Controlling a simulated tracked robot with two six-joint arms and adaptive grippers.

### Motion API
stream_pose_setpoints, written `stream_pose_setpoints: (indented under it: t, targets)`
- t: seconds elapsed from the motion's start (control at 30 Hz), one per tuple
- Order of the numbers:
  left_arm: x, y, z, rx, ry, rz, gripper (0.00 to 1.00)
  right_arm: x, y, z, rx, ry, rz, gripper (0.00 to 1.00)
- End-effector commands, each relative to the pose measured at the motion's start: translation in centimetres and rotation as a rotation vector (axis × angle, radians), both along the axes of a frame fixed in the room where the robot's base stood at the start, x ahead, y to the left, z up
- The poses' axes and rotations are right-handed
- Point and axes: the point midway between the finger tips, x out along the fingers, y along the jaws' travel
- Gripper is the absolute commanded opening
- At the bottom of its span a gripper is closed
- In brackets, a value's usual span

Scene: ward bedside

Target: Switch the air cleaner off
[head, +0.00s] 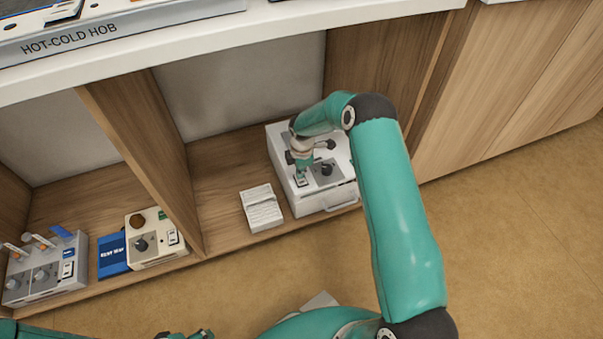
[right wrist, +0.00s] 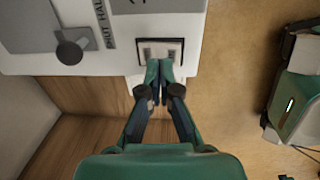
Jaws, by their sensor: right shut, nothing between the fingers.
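A white box-shaped device (head: 283,140), which I take to be the air cleaner, stands on the lower shelf at the right end of the bay. Its top has a grey panel with a dark knob (head: 326,169) and a small framed rocker switch (right wrist: 160,46). In the right wrist view its edge (right wrist: 205,60) shows, with partly cut-off lettering. My right gripper (right wrist: 159,68) is shut and empty, its fingertips at the near edge of the switch; I cannot tell if they touch it. My left gripper (head: 185,334) barely shows at the bottom edge; its jaws are unclear.
A small white lettered block (head: 262,208) lies left of the device. Beyond a wooden divider (head: 150,150) stand a cream box (head: 150,250) with a knob, a blue item (head: 112,257) and a grey control box (head: 45,270). A white counter (head: 200,40) overhangs the shelf. Floor in front is open.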

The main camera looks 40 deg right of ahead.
Motion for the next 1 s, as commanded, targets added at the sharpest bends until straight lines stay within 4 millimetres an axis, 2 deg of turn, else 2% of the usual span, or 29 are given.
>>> stream_pose_setpoints:
  t: [0.03,0.1,0.4,0.5,0.7,1.0]
  targets:
    - [0.0,0.0,1.1,0.000,0.000,0.000,0.59,0.1,-0.1,1.6,0.000,-0.002,-0.001,0.00]
    - [0.0,0.0,1.8,0.000,0.000,0.000,0.59,0.1,-0.1,3.0,0.000,-0.001,-0.001,0.00]
    - [0.0,0.0,3.2,0.000,0.000,0.000,0.59,0.9,-0.3,9.1,-0.002,-0.002,0.001,0.00]
    - [0.0,0.0,3.5,0.000,0.000,0.000,0.59,1.1,-0.4,10.4,0.000,-0.001,-0.001,0.00]
    - [0.0,0.0,3.8,0.000,0.000,0.000,0.59,1.2,-0.4,11.8,0.000,0.000,0.000,0.00]
    - [0.0,0.0,3.7,0.000,0.000,0.000,0.59,1.2,-0.4,11.8,0.000,0.001,0.000,0.00]
